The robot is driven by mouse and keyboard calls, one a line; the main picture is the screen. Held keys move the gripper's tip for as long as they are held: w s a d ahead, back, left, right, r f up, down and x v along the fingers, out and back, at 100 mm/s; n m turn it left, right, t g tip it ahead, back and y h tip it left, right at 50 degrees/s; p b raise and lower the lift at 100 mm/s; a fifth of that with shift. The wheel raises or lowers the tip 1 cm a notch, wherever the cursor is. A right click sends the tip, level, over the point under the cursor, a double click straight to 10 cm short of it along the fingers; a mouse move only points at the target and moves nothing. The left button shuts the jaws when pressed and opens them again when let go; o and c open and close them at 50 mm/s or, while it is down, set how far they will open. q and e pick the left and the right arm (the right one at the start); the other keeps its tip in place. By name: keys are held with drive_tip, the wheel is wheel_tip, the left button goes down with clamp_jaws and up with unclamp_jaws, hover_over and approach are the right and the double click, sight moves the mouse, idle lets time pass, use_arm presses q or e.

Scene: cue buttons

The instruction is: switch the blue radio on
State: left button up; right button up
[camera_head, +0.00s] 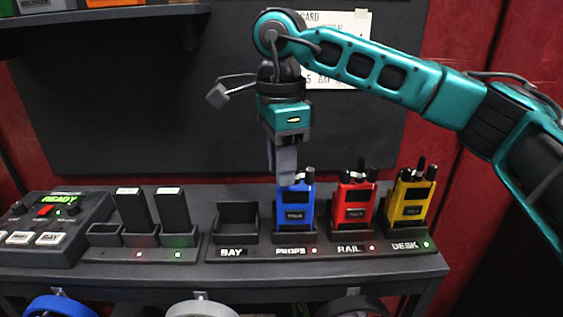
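The blue radio (294,211) stands upright in the charging slot labelled PROPS. A small light beside that label glows red. My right gripper (284,178) points down just above the top left of the blue radio, and its fingers hide part of the radio's top. The fingers look close together, with nothing visible between them. I cannot tell whether they touch the radio's top. My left gripper is not in view.
A red radio (353,207) and a yellow radio (408,203) stand to the right, above RAIL and DESK. The BAY slot (237,222) is empty. Two black batteries (172,209) and a READY console (50,226) are left. A shelf (100,14) overhangs upper left.

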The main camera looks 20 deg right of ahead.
clamp_jaws()
drive_tip(key=shift+m, duration=2.2)
drive_tip(key=shift+o, duration=1.5)
unclamp_jaws()
wheel_tip(320, 180, up, 13)
drive_tip(key=p, duration=0.2)
drive_tip(key=shift+w+p, duration=0.15)
drive_tip(key=shift+p, duration=0.15)
